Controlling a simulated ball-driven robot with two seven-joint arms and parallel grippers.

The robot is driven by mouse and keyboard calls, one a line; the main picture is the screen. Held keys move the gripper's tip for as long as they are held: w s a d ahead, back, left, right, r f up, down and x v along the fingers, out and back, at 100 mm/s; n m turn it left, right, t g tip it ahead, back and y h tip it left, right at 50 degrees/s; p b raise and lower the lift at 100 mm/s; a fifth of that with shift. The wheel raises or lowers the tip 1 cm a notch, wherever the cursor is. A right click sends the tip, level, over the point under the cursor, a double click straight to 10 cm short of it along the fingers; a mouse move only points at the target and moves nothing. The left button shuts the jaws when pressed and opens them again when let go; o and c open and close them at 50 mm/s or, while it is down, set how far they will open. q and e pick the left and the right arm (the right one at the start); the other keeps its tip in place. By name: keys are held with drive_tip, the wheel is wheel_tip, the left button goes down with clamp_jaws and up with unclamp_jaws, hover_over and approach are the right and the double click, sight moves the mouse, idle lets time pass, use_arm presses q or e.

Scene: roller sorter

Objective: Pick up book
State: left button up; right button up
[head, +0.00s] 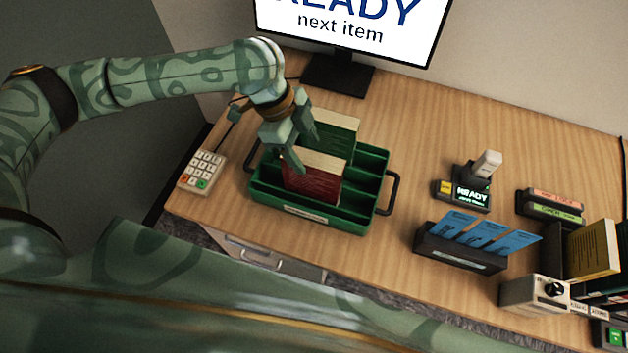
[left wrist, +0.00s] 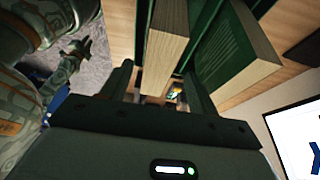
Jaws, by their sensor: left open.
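A red book (head: 313,186) with pale page edges stands upright in a green divided tray (head: 352,226) on the desk. A green book (head: 337,132) stands in the tray behind it. My left gripper (head: 298,146) is open, above the red book's left end in the head view. In the left wrist view the left gripper's fingers (left wrist: 160,92) stand apart, with the red book's page edge (left wrist: 164,55) showing between them; I cannot tell whether they are around it. The green book (left wrist: 238,62) is to the right there. My right gripper (left wrist: 77,50) shows small, its jaws unclear.
A keypad (head: 203,171) is left of the tray, a monitor (head: 352,30) behind. To the right are a scanner stand (head: 466,186), a holder with blue cards (head: 462,252), and a yellow book (head: 593,249). Bare desk lies between tray and stand.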

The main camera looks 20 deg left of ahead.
sight(308, 158)
use_arm(q)
drive_tip(key=shift+s+d+f, duration=0.1)
drive_tip(key=shift+f, duration=0.15)
drive_tip(key=b+x, duration=0.2)
drive_tip(key=x, duration=0.3)
drive_tip(key=shift+f+p, duration=0.2)
drive_tip(key=shift+p, duration=0.3)
idle(0.3)
clamp_jaws()
